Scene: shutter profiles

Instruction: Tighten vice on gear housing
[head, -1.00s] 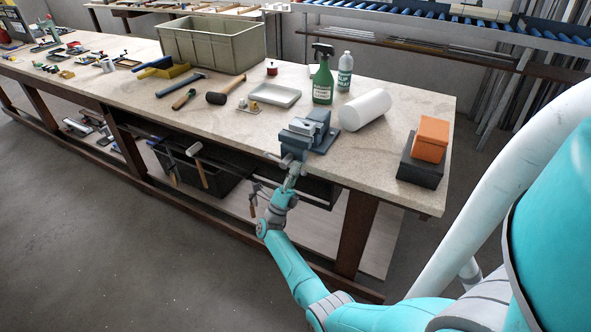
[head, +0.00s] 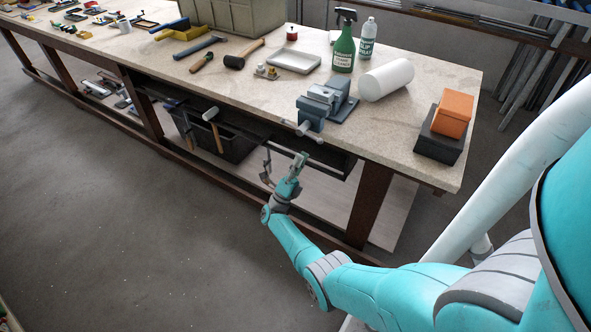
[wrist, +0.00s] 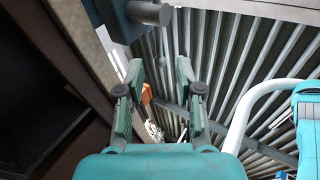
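The blue-grey vice (head: 342,104) is fixed at the front edge of the workbench. A light grey block, probably the gear housing (head: 320,93), sits at its jaws; I cannot tell how tightly it is held. The vice's screw end and handle bar (head: 303,129) stick out over the bench's front edge. My gripper (head: 299,158) is below and in front of the handle, apart from it. In the wrist view my gripper (wrist: 160,75) has its two fingers apart with nothing between them. Part of the vice (wrist: 120,22) shows at the top there, with the handle end (wrist: 150,14).
The workbench (head: 400,135) carries an orange box (head: 453,113) on a dark box, a white cylinder (head: 386,79), a green spray bottle (head: 343,45) and a grey tray (head: 293,61). The floor in front is clear.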

